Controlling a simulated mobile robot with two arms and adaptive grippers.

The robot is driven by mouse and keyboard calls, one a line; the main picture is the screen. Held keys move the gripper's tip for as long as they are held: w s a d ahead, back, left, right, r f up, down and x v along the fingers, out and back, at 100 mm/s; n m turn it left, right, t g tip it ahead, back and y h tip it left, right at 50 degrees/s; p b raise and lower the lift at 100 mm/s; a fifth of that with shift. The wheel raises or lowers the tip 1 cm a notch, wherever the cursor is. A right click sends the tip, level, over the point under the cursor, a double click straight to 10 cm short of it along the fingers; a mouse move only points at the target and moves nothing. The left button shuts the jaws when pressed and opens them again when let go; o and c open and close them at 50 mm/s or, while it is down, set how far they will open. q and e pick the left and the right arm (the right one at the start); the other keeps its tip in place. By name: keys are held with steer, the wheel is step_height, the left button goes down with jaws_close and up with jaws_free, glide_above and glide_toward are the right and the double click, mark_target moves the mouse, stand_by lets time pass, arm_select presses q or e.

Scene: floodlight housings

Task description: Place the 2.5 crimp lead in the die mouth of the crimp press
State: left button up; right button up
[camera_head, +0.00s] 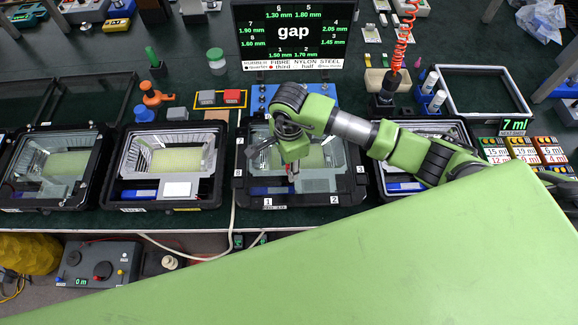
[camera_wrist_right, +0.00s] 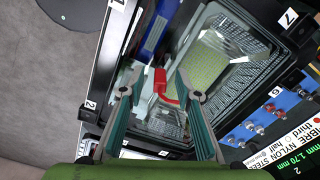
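My right gripper (camera_head: 290,170) is over the middle floodlight housing (camera_head: 240,192), pointing down into it. In the right wrist view its two fingers (camera_wrist_right: 157,82) stand apart, one on each side of a red, bent piece (camera_wrist_right: 160,84) inside the housing. Clear gaps show between the piece and both fingers, so the gripper is open and empty. I cannot tell whether this red piece is the 2.5 crimp lead; no size mark is readable. I cannot pick out the crimp press or its die mouth for certain. My left gripper is not in view.
Other open housings stand left (camera_head: 113,190) and right of the middle one. A blue panel with knobs (camera_wrist_right: 258,124) is behind it, under a "gap" display (camera_head: 292,32). An orange tool (camera_head: 153,95) and red and grey blocks (camera_head: 234,97) lie behind. My green body covers the foreground.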

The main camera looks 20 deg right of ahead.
jaws_close()
steer(key=shift+r, duration=0.1)
steer(key=shift+r+b, duration=0.45)
steer(key=shift+b, duration=0.2)
steer(key=s+a+r+b, duration=0.3)
steer(key=s+r+b, duration=0.2)
steer(key=s+r, duration=0.7)
steer(key=shift+s, duration=0.85)
